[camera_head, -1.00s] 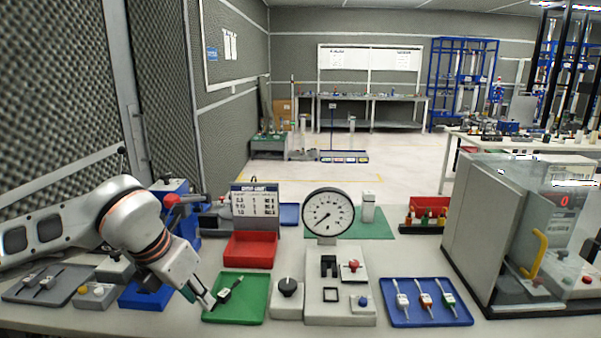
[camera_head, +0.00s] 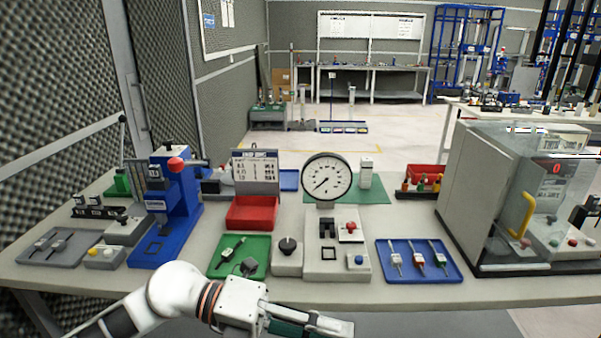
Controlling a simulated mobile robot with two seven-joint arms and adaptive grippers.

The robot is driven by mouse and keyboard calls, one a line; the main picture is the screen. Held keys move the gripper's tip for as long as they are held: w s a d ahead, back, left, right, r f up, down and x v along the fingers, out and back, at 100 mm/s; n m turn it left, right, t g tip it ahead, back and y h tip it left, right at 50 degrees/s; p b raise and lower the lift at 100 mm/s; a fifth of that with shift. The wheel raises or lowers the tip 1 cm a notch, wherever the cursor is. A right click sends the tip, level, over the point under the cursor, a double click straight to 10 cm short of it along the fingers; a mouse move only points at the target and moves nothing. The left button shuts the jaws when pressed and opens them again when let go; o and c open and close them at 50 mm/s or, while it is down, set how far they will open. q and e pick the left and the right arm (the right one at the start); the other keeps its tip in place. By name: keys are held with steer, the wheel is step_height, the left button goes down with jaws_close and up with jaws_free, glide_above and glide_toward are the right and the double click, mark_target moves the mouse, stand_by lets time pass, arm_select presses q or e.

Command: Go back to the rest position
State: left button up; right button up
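My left gripper (camera_head: 335,326) is low at the bottom middle, in front of the table's near edge. Its arm comes in from the lower left. The fingers point right and are partly cut off by the picture's bottom edge; I cannot tell whether they are open or shut. No held object can be made out. The green tray (camera_head: 217,268) lies behind the arm on the table, with a small connector (camera_head: 230,250) and a small dark piece (camera_head: 249,266) in it. My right gripper is not in view.
The table (camera_head: 400,296) carries a blue press (camera_head: 178,200), a red bin (camera_head: 252,213), a gauge (camera_head: 327,177), a grey fixture (camera_head: 336,265) and a blue tray (camera_head: 420,277) with three connectors. A clear-walled machine (camera_head: 465,195) stands at right. Floor shows at the lower right.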

arm_select(q)
steer(key=w+a+r+n+t+h, duration=0.2)
steer(key=w+n+t+h, duration=0.35)
steer(key=n+t, duration=0.55)
steer(key=w+a+f+n+t+y, duration=0.5)
steer(key=a+f+n+t+y, duration=0.4)
steer(key=n, duration=0.5)
steer(key=s+a+f+n+g+y, duration=0.1)
steer(key=a+f+n+y, duration=0.25)
steer(key=f, duration=0.45)
steer(key=s+a+f+n+g+y, duration=0.1)
steer(key=s+a+f+n+y, duration=0.2)
steer(key=f, duration=0.5)
steer(key=s+a+f+n+g+y, duration=0.1)
steer(key=s+a+f+n+g, duration=0.1)
steer(key=s+f, duration=0.3)
steer(key=s+a+f+n+g+y, duration=0.2)
steer(key=s+a+f, duration=0.3)
steer(key=f, duration=0.4)
steer(key=shift+s+f+n+g, duration=0.2)
steer(key=shift+s+n+g, duration=0.15)
steer(key=shift+n, duration=0.1)
steer(key=shift+a, duration=0.1)
